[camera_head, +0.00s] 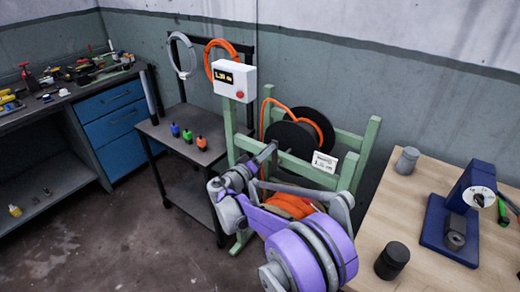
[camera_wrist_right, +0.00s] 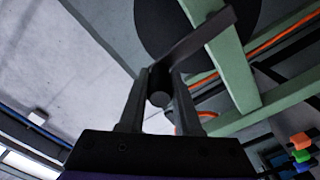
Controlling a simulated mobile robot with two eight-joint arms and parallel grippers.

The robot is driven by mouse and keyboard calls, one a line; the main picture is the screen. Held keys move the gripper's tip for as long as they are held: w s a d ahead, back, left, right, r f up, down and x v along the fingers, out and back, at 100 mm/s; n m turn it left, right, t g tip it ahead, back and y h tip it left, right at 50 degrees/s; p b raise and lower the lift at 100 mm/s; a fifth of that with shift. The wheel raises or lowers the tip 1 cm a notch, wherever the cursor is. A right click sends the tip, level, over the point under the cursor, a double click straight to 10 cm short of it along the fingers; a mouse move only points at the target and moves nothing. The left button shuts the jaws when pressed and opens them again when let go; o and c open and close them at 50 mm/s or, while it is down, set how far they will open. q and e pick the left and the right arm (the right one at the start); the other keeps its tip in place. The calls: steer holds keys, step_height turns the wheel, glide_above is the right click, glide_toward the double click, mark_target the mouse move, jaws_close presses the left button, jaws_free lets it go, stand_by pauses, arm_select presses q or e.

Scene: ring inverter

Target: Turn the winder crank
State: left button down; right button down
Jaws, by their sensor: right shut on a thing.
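The winder is a pale green frame (camera_head: 346,180) that carries black reels (camera_head: 312,122) with orange cable in the head view. Its crank is a flat dark grey arm (camera_wrist_right: 205,35) with a short round handle (camera_wrist_right: 158,97) in the right wrist view. My right gripper (camera_wrist_right: 159,90) is shut on the crank handle, with one finger on each side of it. In the head view my right gripper (camera_head: 262,160) is at the front left of the frame, and the crank is mostly hidden there. My left gripper is not in view.
A white display box (camera_head: 234,78) with a red button sits above the frame. A dark shelf (camera_head: 165,131) with small coloured blocks stands left. A wooden table (camera_head: 427,200) with a blue device (camera_head: 446,232) and black cylinder (camera_head: 391,260) is at right. Floor lies open at lower left.

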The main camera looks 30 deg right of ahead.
steer(key=s+d+f+m+b, duration=0.3)
steer(key=s+f+m, duration=0.5)
steer(key=m, duration=0.7)
steer(key=shift+s+d, duration=0.45)
steer(key=shift+s, duration=0.3)
steer(key=shift+f, duration=0.2)
steer(key=c, duration=0.6)
jaws_free()
steer(key=v, duration=1)
steer(key=shift+s+a, duration=0.15)
steer(key=shift+a, duration=0.2)
